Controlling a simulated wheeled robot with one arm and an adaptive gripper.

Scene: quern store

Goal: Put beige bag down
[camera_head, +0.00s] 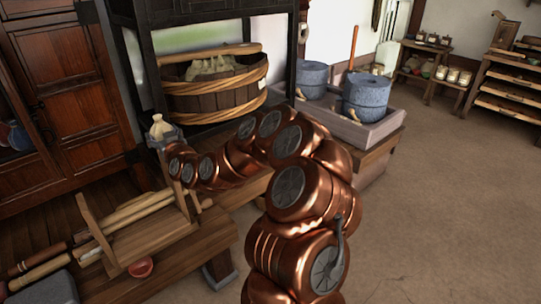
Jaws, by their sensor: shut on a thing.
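A small beige bag (158,125) with a tied neck shows upright at the end of my copper-coloured arm. My gripper (163,137) is shut on it, and the gripper covers its lower part. The bag is in front of the dark cabinet's edge, to the left of and lower than a wooden tub (215,103). More beige bags (213,67) sit inside the tub. I cannot tell how far the held bag is above any surface.
Grey querns (366,97) stand in a stone trough (350,126) behind my arm. Shelves line the back right. The floor at right is clear.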

